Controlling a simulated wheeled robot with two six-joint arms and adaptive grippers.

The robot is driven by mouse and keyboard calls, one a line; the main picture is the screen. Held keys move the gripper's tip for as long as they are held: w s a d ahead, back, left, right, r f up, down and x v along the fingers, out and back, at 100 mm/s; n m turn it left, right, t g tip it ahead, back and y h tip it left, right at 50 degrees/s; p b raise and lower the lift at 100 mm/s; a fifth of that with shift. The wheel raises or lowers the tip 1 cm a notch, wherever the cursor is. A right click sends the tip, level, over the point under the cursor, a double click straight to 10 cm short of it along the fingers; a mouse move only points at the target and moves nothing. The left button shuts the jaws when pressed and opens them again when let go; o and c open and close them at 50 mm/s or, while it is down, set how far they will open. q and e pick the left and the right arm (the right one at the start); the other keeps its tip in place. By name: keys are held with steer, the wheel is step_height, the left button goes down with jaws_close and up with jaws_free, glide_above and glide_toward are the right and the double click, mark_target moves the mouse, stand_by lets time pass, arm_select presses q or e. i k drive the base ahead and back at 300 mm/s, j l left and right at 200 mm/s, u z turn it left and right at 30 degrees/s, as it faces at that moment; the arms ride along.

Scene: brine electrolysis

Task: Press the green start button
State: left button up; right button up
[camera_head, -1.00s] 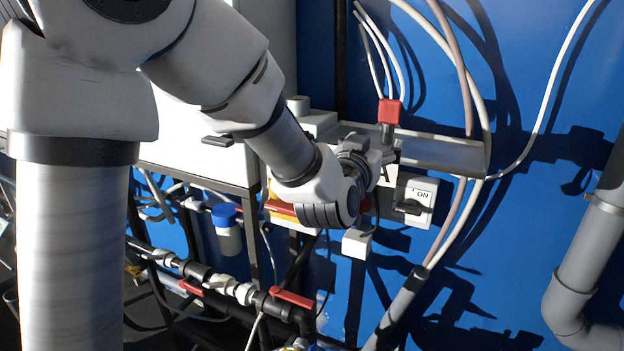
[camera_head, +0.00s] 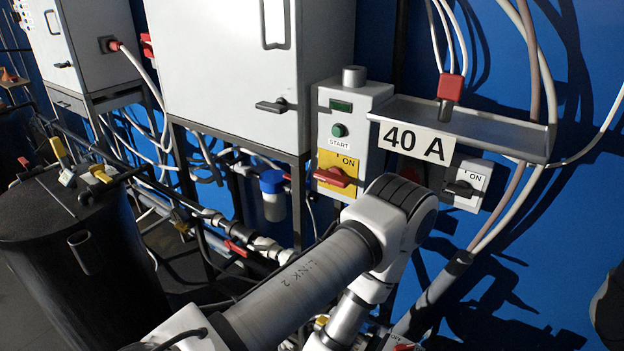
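The green start button (camera_head: 339,130) is a small round button on the front of a light grey control box (camera_head: 323,112). A START label (camera_head: 340,141) sits just below it, and a dark green display (camera_head: 341,106) is above it. The button is in plain sight with nothing in front of it. One of my arms (camera_head: 300,285) rises from the bottom of the view, and its bent joint is below and right of the control box, apart from the button. Neither gripper shows in this view.
Below the button is a red rotary switch (camera_head: 334,177) on a yellow plate marked ON. A 40 A sign (camera_head: 415,143) hangs on the metal shelf (camera_head: 480,128) to the right. A second ON switch (camera_head: 467,187) is farther right. A white cabinet (camera_head: 230,70) stands left.

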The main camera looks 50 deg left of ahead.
mark_target(337, 131)
steer(key=u, duration=1.4)
